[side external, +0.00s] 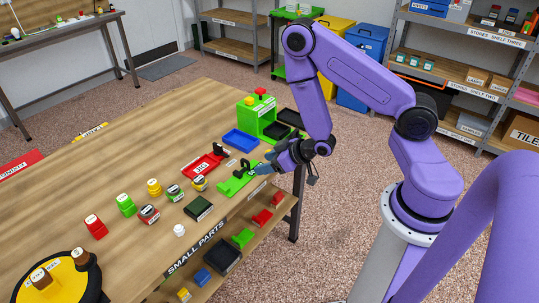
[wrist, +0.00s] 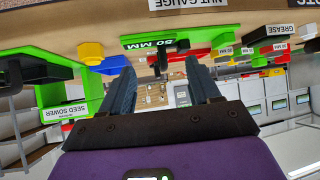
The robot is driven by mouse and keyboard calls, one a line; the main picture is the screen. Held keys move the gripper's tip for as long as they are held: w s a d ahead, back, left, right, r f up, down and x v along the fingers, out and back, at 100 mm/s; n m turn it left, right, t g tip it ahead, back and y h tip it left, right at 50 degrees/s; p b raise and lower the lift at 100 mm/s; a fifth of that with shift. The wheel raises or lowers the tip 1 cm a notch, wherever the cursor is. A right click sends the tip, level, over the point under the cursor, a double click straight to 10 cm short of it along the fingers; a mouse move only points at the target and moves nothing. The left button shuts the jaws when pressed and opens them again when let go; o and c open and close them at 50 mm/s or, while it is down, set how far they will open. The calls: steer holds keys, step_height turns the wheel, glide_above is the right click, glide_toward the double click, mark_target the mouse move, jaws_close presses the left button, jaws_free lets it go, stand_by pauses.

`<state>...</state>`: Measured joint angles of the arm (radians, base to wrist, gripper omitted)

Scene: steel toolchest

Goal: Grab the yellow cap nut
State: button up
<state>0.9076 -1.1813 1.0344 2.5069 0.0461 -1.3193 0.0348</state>
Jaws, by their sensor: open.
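My gripper (side external: 264,168) is open and empty beside the green gauge block (side external: 236,183) near the table's right edge. In the wrist view its two fingers (wrist: 160,72) stand apart with nothing between them. A yellow rounded piece (wrist: 91,52) shows left of the fingers in the wrist view, by a blue piece; I cannot tell whether it is the cap nut. A small yellow knob-like piece (side external: 248,101) sits on the green stand. The yellow cap nut cannot be told for certain.
A red tray (side external: 203,166) and a blue tray (side external: 240,140) lie beyond the gauge block. The green stand (side external: 262,126) is at the table's far right corner.

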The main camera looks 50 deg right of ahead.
steer(key=s+d+f+m+t+h, duration=0.2)
steer(key=s+d+m+t, duration=0.1)
steer(key=d, duration=0.5)
steer(key=shift+r+x, duration=0.2)
steer(key=shift+x, duration=1.75)
steer(key=shift+r+x, duration=0.15)
steer(key=shift+x, duration=1.75)
steer(key=shift+w+d, duration=0.15)
jaws_close()
steer(key=shift+r, duration=0.2)
